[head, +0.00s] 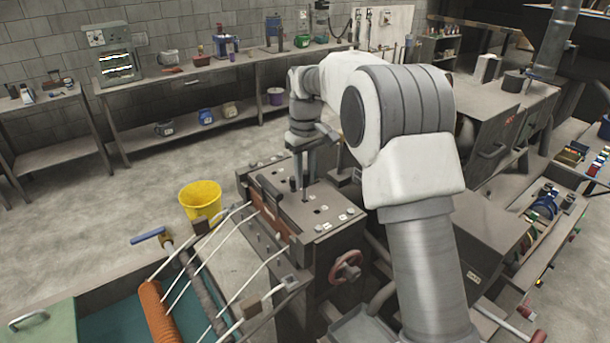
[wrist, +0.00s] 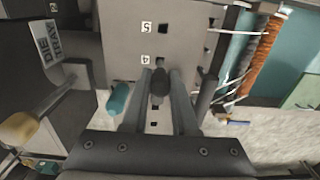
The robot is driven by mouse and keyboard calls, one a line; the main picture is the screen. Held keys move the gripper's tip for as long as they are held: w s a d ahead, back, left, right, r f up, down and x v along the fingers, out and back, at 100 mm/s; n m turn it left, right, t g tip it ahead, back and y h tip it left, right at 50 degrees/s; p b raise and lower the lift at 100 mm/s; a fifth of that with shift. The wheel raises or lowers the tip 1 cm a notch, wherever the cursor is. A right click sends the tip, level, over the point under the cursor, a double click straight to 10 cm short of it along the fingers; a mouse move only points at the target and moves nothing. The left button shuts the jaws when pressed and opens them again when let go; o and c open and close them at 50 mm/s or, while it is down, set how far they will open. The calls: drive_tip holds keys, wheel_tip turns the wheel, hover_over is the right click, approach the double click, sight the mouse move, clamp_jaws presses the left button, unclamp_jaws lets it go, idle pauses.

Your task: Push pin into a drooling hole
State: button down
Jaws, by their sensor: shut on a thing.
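My gripper (head: 304,180) points down over the flat grey top of the machine (head: 325,222). In the wrist view my gripper (wrist: 160,84) is shut on a dark pin with a rounded end (wrist: 159,88). In the head view the thin pin (head: 304,196) shows below the fingers, close to the top plate; I cannot tell whether its tip touches or enters a hole. Small dark square holes and labels "4" (wrist: 145,58) and "5" (wrist: 146,27) mark the plate. One hole (wrist: 160,62) shows just beyond the pin. Which hole drools I cannot tell.
Pale strands (head: 178,290) run from the machine's left side toward an orange roller (head: 158,312). A red handwheel (head: 345,267) is on its front. A "DIE TRAY" label (wrist: 48,38) and a yellow knob (wrist: 18,128) show beside my gripper. A yellow bucket (head: 200,200) stands on the floor.

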drive_tip(key=shift+f+b, duration=1.3)
drive_tip(key=shift+f, duration=0.95)
idle(1.4)
drive_tip(key=c, duration=0.6)
unclamp_jaws()
drive_tip(key=shift+r, duration=0.1)
wheel_tip(320, 180, up, 16)
drive_tip(key=r, duration=0.1)
drive_tip(key=s+d+r+m+t+b, duration=0.1)
drive_tip(key=s+d+r, duration=0.1)
drive_tip(key=s, duration=0.2)
drive_tip(key=s+d+r+m, duration=0.1)
drive_tip(key=s+d+r, duration=0.1)
drive_tip(key=s, duration=0.1)
drive_tip(key=s+d+f+m+t+b, duration=0.15)
drive_tip(key=s+d, duration=0.25)
drive_tip(key=s, duration=0.6)
drive_tip(key=s+d+f+m+t, duration=0.1)
drive_tip(key=s+f, duration=0.3)
drive_tip(key=s, duration=0.1)
drive_tip(key=s+d+f+m+t+b, duration=0.1)
drive_tip(key=s+f, duration=0.3)
drive_tip(key=s, duration=0.2)
drive_tip(key=s+d+f+m+t+b, duration=0.1)
drive_tip(key=s+d+f, duration=0.1)
drive_tip(key=s+f, duration=0.2)
drive_tip(key=shift+s+f, duration=0.25)
drive_tip(key=shift+s, duration=0.85)
